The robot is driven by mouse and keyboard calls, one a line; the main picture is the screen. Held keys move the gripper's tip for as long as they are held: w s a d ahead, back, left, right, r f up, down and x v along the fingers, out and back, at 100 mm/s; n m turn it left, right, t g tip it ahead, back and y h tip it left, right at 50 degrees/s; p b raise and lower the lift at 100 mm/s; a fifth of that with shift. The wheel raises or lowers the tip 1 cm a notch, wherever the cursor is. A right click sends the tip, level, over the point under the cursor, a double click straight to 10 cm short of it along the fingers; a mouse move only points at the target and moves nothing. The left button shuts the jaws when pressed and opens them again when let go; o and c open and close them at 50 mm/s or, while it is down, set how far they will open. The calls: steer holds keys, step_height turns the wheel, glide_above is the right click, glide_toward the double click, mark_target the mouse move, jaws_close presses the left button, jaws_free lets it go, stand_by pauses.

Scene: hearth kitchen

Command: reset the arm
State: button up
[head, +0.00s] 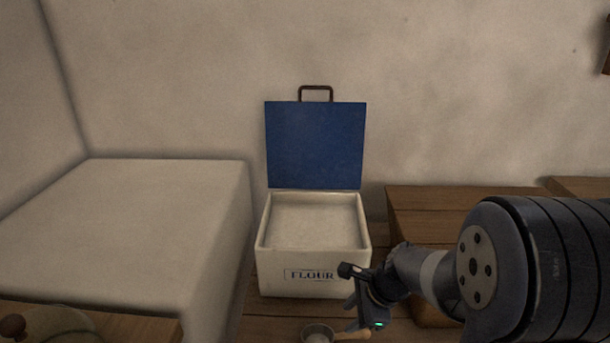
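My gripper (350,288) is at the lower middle right of the head view, in front of the right part of a white flour box (283,286). My arm reaches in from the right edge. The gripper's fingers are small and partly hidden by its own body. I cannot tell whether they are open or shut. A small metal scoop or cup (318,332) with a wooden handle (352,335) lies just below the gripper, partly cut off by the bottom edge. I cannot tell whether the gripper touches the handle.
The flour box's blue lid (316,145) stands upright with a handle (316,88) on top. A pale block (130,220) stands at left. A wooden surface (420,210) is at right behind my arm. A round, knobbed item (55,325) is at bottom left.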

steer(key=w+d+r+n+g+h+p, duration=0.1)
steer(key=d+r+n+g+p, duration=0.1)
steer(key=r+n+p, duration=0.5)
steer(key=w+d+r+n+g+p, duration=0.2)
steer(key=r+n+p, duration=0.6)
steer(key=p, duration=1)
steer(key=shift+w+d+n+g+h, duration=0.35)
steer(key=shift+n+g, duration=0.45)
steer(key=shift+g, duration=0.4)
